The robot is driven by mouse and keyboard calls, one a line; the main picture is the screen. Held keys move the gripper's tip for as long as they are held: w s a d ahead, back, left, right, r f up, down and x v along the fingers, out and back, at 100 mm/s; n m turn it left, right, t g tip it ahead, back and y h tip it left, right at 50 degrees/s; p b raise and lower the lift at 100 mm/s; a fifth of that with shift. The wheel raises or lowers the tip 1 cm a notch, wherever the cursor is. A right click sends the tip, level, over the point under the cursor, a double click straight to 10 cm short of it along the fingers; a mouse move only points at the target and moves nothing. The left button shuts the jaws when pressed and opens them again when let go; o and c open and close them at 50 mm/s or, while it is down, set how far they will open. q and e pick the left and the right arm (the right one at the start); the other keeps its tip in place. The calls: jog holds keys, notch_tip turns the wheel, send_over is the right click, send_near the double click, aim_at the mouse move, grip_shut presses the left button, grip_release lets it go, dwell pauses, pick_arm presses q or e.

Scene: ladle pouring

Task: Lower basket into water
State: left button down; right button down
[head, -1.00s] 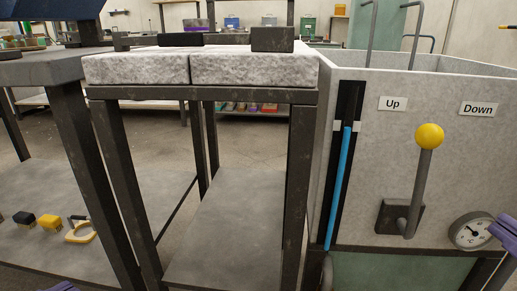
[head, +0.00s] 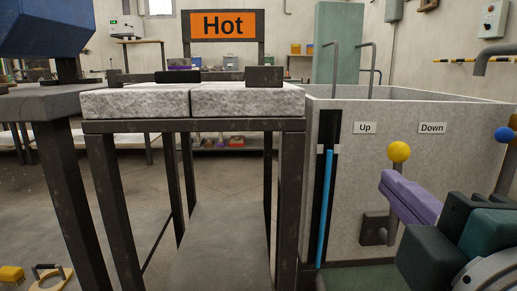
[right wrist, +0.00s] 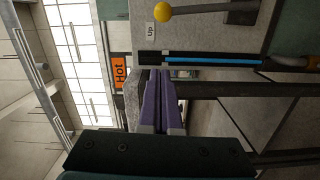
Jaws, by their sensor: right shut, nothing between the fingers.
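A grey stone-like tank (head: 455,165) stands at the right. Its front carries a lever with a yellow ball (head: 399,152), standing about upright beneath the labels "Up" (head: 365,128) and "Down" (head: 432,128). The ball also shows at the top of the right wrist view (right wrist: 164,11). Two bent grey rods (head: 372,72) rise from the tank; basket and water are hidden inside. My right gripper (head: 386,184), with purple fingers, is shut and empty. In the head view it overlaps the lever's shaft, just below the ball; I cannot tell whether they touch. My left gripper is out of view.
A dark-framed table with pale stone slabs (head: 245,101) stands left of the tank, with an orange "Hot" sign (head: 223,24) behind it. A blue strip (head: 326,195) runs up the tank's left edge. A blue-knobbed lever (head: 504,134) stands at the far right.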

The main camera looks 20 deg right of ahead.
aim_at(400, 148)
jog(key=w+d, duration=0.7)
jog(key=w, duration=0.1)
jog(key=shift+w+f, duration=0.15)
jog(key=shift+w, duration=0.2)
jog(key=shift+s+d+r+m+p, duration=0.2)
jog(key=shift+d+m+p, duration=0.2)
jog(key=shift+d, duration=0.2)
jog(key=shift+s+d+r+m+p, duration=0.1)
jog(key=shift+d+r+m+p, duration=0.15)
jog(key=shift+d+m, duration=0.3)
jog(key=s+d+f+m+p, duration=0.1)
jog(key=d+f+m+p, duration=0.1)
jog(key=d+m, duration=0.2)
jog(key=s+d+f+m+p, duration=0.1)
jog(key=d+m, duration=0.3)
jog(key=d, duration=0.5)
jog(key=shift+s+d+f+m+g+y+p, duration=0.15)
jog(key=shift+s+f+m+g+y+p, duration=0.2)
jog(key=shift+s+p, duration=0.25)
